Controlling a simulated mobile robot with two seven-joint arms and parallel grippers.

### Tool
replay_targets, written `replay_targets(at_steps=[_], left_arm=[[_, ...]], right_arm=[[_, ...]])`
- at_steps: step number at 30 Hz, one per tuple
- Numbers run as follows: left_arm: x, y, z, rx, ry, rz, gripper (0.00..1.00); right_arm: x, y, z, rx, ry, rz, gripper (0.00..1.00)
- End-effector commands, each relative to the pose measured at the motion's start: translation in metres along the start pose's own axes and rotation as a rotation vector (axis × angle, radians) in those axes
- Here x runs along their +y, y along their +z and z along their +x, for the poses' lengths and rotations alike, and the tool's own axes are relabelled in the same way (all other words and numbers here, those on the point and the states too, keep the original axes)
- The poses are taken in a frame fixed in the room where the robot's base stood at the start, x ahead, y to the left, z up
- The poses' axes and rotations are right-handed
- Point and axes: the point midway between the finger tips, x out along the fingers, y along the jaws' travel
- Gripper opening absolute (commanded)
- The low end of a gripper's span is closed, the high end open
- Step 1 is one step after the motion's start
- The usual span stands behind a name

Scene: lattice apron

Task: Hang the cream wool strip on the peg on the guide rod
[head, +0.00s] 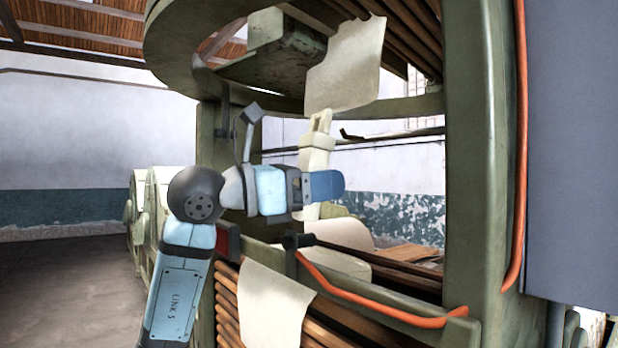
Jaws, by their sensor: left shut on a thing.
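The cream wool strip (317,158) hangs roughly upright near the middle of the head view, with a narrow top and a thicker fold below it. My left gripper (324,186) is shut on the strip and crosses in front of its lower part; the strip's lower end shows beneath the gripper. The dark guide rod (400,138) runs across the frame behind. A small dark peg (350,135) stands on the rod just right of the strip's upper part. The strip looks apart from the peg, but the depth between them is hard to judge. My right gripper is not in view.
A green round frame with a thick post (468,150) surrounds the work area. A cream sheet (346,68) hangs above the strip, and another (272,305) hangs below over wooden slats. An orange hose (385,306) runs along the lower rail. Open floor (60,290) lies at left.

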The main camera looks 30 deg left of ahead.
Motion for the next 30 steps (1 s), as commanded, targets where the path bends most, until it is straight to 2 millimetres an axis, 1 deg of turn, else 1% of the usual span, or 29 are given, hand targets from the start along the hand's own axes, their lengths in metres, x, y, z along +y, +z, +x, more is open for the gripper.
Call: replay_targets(at_steps=[23,25,30], left_arm=[[0.013,-0.01,0.044,0.001,0.0,-0.001,0.17],[0.014,-0.015,0.046,0.0,0.001,0.0,0.17],[0.015,-0.019,0.052,0.001,0.001,0.0,0.17]], right_arm=[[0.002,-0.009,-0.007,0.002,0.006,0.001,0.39],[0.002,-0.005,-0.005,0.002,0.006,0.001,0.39],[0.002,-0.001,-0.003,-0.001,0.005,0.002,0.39]])
